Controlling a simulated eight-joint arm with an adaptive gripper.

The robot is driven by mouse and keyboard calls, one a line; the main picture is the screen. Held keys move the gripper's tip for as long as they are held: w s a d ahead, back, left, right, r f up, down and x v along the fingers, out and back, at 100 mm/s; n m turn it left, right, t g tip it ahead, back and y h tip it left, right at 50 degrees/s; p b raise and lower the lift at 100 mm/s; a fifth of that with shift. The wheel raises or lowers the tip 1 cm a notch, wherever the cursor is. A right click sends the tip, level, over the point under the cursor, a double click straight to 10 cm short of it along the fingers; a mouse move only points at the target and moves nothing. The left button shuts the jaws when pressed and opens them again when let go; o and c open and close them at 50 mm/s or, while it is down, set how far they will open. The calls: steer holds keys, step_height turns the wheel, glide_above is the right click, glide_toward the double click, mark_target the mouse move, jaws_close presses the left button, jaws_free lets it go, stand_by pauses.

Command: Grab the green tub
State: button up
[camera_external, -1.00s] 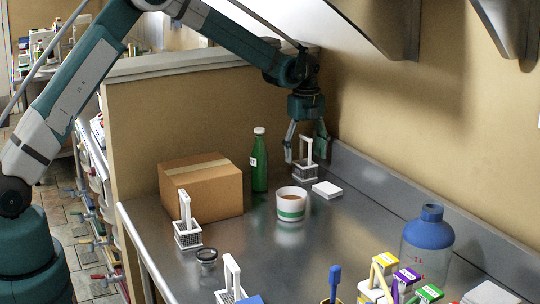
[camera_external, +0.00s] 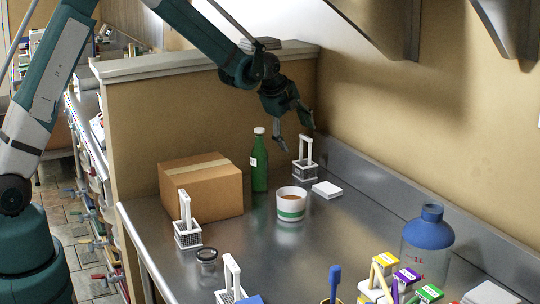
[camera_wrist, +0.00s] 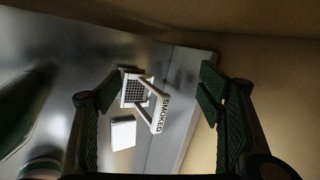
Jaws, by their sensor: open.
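A white tub with a green band (camera_external: 291,207) and brown contents stands upright on the steel counter, right of the cardboard box. It is the only tub with green on it that I see. In the wrist view a rounded pale and green edge (camera_wrist: 42,168) at the lower left seems to be this tub, mostly cut off. My gripper (camera_external: 297,135) is open and empty, tilted in the air above and behind the tub, near the back wall. In the wrist view its fingers (camera_wrist: 160,88) are spread, with a white wire basket seen between them.
A green bottle (camera_external: 259,170) stands behind the tub, beside the cardboard box (camera_external: 205,192). The white basket (camera_external: 305,170), with a tall handle reading "SMOKED" in the wrist view, and a flat white block (camera_external: 326,189) sit close behind. Bare counter (camera_external: 330,235) lies in front.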

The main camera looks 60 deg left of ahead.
step_height(320, 180, up, 4)
steer(key=s+r+n+t, duration=0.1)
steer(key=s+n+t, duration=0.1)
steer(key=g+h+p, duration=0.3)
steer(key=g+h, duration=0.3)
glide_toward(291, 204)
step_height(291, 204, down, 3)
steer(key=w+a, duration=0.2)
steer(key=a, duration=0.1)
steer(key=shift+w+r, duration=0.2)
steer(key=shift+w, duration=0.1)
steer(key=shift+f, duration=0.15)
steer(key=shift+x, duration=1.2)
steer(key=shift+d, duration=0.15)
steer(key=shift+x, duration=2.5)
